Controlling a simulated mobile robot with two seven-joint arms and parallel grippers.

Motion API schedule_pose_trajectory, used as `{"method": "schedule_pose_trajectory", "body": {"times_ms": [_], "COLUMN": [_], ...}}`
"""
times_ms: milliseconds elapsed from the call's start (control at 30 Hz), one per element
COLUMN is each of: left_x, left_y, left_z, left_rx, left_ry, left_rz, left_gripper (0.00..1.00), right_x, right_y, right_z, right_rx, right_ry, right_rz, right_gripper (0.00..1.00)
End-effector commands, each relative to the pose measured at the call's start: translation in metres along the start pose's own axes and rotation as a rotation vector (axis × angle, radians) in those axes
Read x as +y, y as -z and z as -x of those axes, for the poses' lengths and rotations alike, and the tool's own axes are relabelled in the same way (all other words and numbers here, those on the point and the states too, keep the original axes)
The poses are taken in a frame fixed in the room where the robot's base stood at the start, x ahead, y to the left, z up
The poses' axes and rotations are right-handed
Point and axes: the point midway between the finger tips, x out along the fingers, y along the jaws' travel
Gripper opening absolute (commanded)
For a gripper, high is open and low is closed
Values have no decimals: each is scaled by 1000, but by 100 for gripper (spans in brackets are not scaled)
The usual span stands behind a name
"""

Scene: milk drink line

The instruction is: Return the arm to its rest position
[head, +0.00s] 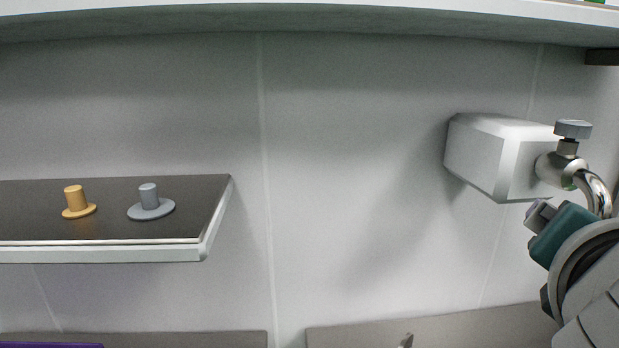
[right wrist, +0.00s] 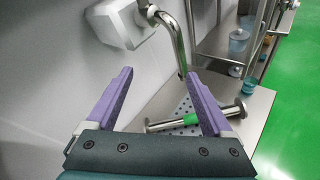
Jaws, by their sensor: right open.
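My right arm comes in at the right edge of the head view, with its teal and grey wrist in front of the steel tap. My right gripper (right wrist: 158,76) shows in the right wrist view with its two purple fingers spread wide and nothing between them. Beyond the fingers is a steel tap (right wrist: 172,36) on a white wall box (right wrist: 122,24). The tap (head: 595,187) and box (head: 489,155) also show in the head view. My left gripper is not in view.
A steel bar with a green band (right wrist: 192,119) lies near a perforated plate (right wrist: 179,107), partly behind the right finger. A dark-topped shelf (head: 110,222) carries a yellow knob (head: 76,201) and a grey knob (head: 150,202). Racks with containers (right wrist: 238,42) stand beyond. An overhead shelf (head: 300,18) spans the top.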

Motion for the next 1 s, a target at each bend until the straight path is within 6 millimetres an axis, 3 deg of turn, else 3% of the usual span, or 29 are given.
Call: {"method": "schedule_pose_trajectory", "body": {"times_ms": [267, 500, 667, 700, 733, 800, 1000], "left_x": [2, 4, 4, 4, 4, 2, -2], "left_y": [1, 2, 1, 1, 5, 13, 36], "left_z": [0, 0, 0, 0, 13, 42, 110], "left_rx": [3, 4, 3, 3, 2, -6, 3], "left_ry": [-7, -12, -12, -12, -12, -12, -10], "left_rz": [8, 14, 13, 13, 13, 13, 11], "left_gripper": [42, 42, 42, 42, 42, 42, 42], "right_x": [-57, -118, -146, -152, -147, -133, -108], "right_y": [71, 128, 144, 145, 134, 105, 44], "right_z": [23, 81, 123, 133, 140, 147, 166], "right_rx": [337, 546, 527, 504, 498, 504, 504], "right_ry": [213, 687, 1050, 1140, 1169, 1152, 1149], "right_rz": [-567, -1292, -1703, -1795, -1828, -1816, -1812], "right_gripper": [86, 86, 86, 86, 86, 86, 86]}}
